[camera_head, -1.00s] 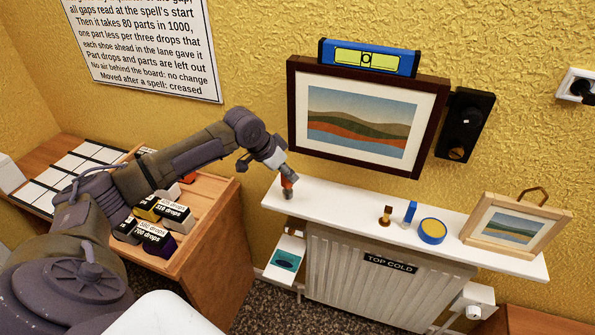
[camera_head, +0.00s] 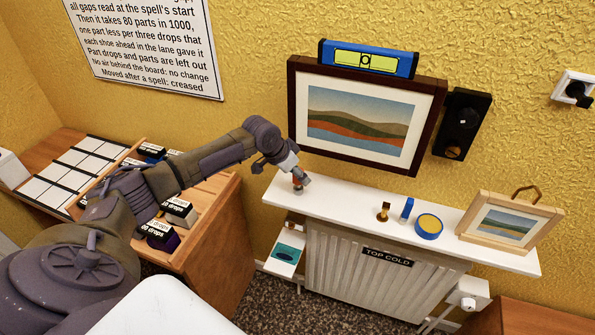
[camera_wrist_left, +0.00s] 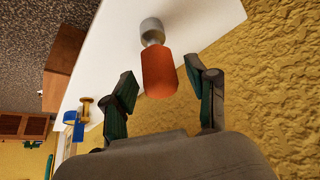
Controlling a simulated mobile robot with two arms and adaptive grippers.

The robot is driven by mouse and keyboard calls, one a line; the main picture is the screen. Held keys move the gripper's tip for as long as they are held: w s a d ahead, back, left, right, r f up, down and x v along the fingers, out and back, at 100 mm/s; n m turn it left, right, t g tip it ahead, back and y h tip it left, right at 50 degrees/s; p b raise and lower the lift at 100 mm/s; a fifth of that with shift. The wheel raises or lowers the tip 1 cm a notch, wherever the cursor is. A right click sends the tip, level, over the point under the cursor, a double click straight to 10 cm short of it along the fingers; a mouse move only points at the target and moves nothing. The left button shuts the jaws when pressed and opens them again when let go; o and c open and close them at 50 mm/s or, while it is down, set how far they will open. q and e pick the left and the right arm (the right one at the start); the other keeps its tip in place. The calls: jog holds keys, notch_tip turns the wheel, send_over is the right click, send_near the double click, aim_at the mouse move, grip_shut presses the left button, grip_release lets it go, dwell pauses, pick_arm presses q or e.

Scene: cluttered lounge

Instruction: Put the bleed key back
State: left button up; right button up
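A thing with an orange handle and a grey metal end (camera_head: 298,185) is at the left end of the white shelf (camera_head: 340,206) above the radiator. I take it for the bleed key. In the left wrist view its orange handle (camera_wrist_left: 160,75) is between the two fingers of my left gripper (camera_wrist_left: 160,72), with gaps on both sides. The grey end appears to rest on the shelf. In the head view my left gripper (camera_head: 291,172) is just above the shelf and partly hides the handle. My right gripper is out of view.
A brass piece (camera_head: 383,212), a blue block (camera_head: 407,209), a blue-yellow round tin (camera_head: 429,226) and a small framed picture (camera_head: 503,226) stand farther right on the shelf. A large framed picture (camera_head: 300,118) hangs close behind. A wooden cabinet (camera_head: 215,255) is left.

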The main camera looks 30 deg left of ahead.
pick_arm(q)
jog(key=shift+r, duration=0.15)
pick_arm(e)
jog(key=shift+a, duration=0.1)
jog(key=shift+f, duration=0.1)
pick_arm(q)
jog(key=shift+f+b, duration=0.2)
jog(key=shift+b, duration=0.25)
jog(key=b+v, duration=0.2)
jog(key=v, duration=1.2)
jog(key=shift+s+d, duration=0.2)
jog(key=shift+d, duration=0.1)
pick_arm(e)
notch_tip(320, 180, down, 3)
pick_arm(q)
jog(key=shift+f, duration=0.1)
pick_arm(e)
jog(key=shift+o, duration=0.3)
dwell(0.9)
